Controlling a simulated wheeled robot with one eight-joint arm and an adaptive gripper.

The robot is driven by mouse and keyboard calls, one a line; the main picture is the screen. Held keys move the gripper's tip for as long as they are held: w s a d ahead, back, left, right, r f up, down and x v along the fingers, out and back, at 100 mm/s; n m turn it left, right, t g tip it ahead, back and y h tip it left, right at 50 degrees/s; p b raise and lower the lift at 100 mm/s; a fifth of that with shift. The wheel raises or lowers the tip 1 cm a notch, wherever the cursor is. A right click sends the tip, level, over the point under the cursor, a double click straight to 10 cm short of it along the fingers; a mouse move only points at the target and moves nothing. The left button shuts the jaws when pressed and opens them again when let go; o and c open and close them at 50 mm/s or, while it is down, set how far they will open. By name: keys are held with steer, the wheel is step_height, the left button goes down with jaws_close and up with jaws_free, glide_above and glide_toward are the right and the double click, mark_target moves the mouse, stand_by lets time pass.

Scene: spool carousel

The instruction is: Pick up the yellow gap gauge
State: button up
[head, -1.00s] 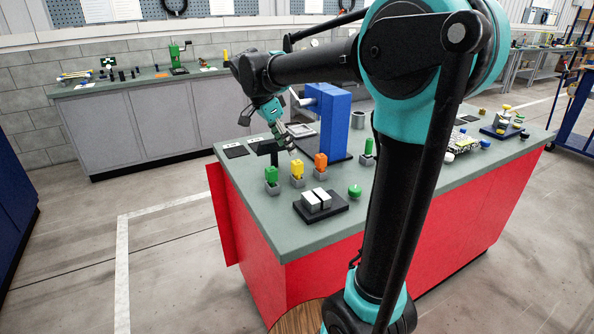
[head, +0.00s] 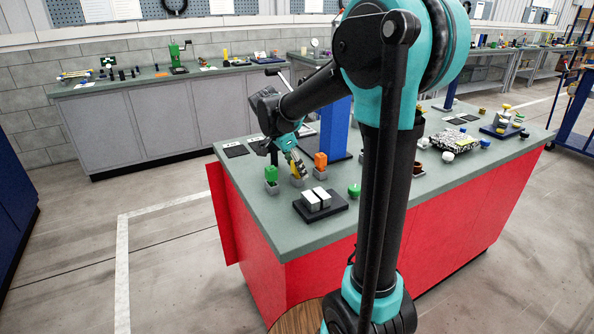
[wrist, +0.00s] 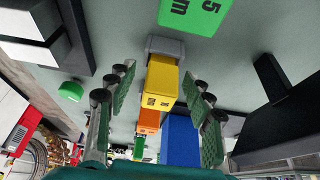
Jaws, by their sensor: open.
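The yellow gap gauge (wrist: 162,82) stands in a grey holder (wrist: 166,46) on the green-grey bench top. In the wrist view it lies between the two green-padded fingers of my gripper (wrist: 158,72). The fingers are open, with a visible gap on each side of the gauge. In the head view my gripper (head: 298,165) comes down over the gauge from above and hides most of it, while the grey holder (head: 297,182) shows below.
A green gauge (head: 271,174) stands close on the left and an orange gauge (head: 320,160) close on the right. A black plate with light blocks (head: 317,199) lies in front. A green knob (head: 354,190) and a blue upright machine (head: 337,125) are nearby.

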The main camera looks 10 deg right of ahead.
steer(key=shift+c, duration=0.3)
steer(key=c, duration=1)
steer(key=shift+r, duration=0.1)
steer(key=shift+c, duration=0.2)
